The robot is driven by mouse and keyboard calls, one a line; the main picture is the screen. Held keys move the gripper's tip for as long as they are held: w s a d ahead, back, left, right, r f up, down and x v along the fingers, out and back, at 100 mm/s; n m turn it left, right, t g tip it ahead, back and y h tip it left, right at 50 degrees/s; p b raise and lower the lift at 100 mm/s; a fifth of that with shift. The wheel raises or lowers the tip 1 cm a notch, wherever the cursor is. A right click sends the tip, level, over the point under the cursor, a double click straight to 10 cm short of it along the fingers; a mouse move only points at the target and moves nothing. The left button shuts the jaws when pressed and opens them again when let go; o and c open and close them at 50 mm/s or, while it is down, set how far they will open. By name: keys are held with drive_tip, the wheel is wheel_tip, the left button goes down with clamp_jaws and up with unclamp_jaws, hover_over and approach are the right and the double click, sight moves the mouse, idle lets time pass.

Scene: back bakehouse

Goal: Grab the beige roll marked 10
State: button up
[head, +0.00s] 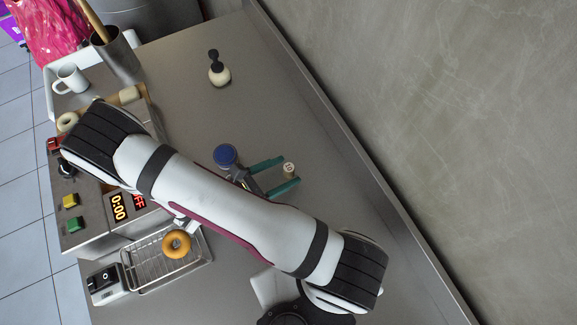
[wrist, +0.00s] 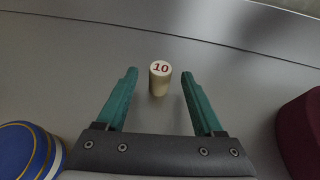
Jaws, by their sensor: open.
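The beige roll marked 10 (wrist: 160,79) stands upright on the grey worktop in the wrist view, its red number on the top face. In the head view the roll (head: 289,169) is a small pale cylinder near the fingertips. My gripper (wrist: 160,72) has two green fingers, spread apart and empty, one on each side of the roll with visible gaps. My gripper (head: 292,170) also shows in the head view, reaching right from beneath my arm.
A blue round-topped thing (wrist: 28,150) is beside the gripper at left; a dark red thing (wrist: 302,130) is at right. A wire rack (head: 140,268) with a ring-shaped bun (head: 176,244) and a panel with a display (head: 127,206) lie left. The worktop toward the wall is clear.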

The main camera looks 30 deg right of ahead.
drive_tip(key=shift+x, duration=1.15)
clamp_jaws()
